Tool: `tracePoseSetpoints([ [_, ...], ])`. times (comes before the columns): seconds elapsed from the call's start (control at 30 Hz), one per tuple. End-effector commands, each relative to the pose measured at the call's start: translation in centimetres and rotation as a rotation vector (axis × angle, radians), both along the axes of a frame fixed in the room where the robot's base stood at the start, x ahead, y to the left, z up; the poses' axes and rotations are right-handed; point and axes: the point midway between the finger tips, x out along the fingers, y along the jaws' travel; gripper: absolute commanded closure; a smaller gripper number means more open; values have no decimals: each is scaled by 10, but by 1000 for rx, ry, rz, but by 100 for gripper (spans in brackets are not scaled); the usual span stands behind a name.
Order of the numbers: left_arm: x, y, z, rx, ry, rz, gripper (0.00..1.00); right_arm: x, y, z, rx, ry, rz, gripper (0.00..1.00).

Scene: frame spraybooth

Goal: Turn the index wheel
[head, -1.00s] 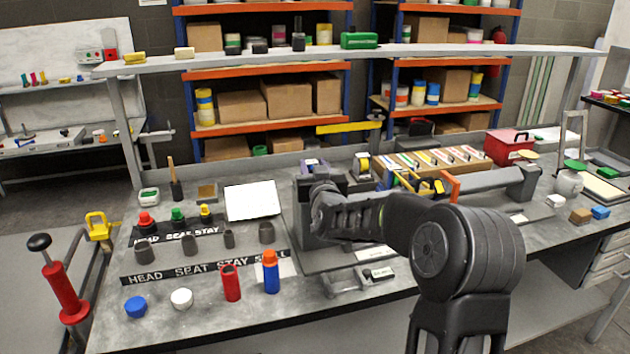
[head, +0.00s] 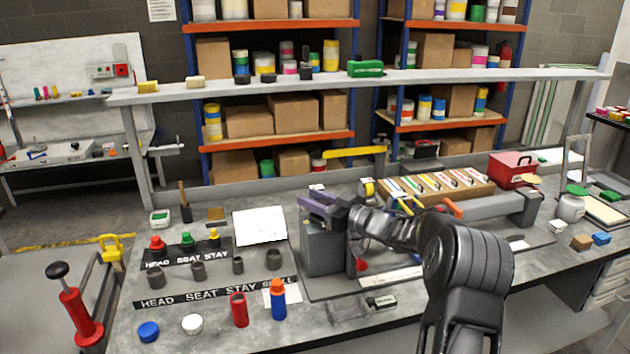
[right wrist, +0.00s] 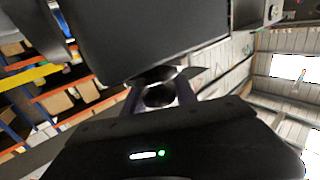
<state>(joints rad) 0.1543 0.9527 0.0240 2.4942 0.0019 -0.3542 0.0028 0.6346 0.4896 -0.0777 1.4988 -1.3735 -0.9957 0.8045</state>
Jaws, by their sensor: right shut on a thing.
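My right gripper (head: 318,203) has purple fingers and is at the top of a grey block-shaped fixture (head: 322,252) in the middle of the bench. In the right wrist view, the two fingers (right wrist: 158,94) are on either side of a dark round part, which I take to be the index wheel (right wrist: 158,95). The gripper is shut on it. A large dark body fills the upper middle of that view. In the head view the wheel is hidden or too small to make out. My left gripper is not in view.
Left of the fixture stand a white sheet (head: 260,226), several grey cups, a red cylinder (head: 239,310) and a blue bottle with an orange cap (head: 278,300). Behind it are a rack of coloured strips (head: 438,188) and a red box (head: 513,170). A shelf (head: 300,88) spans above.

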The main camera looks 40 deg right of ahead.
Motion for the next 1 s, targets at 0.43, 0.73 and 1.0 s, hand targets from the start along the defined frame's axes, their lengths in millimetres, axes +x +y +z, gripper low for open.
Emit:
tracePoseSetpoints([
  [0.43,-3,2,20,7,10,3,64,-1,4,3,-2,-8,163,100],
  [0.73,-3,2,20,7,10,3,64,-1,4,3,-3,-9,167,100],
  [1.0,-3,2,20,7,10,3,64,-1,4,2,-2,-8,167,50],
])
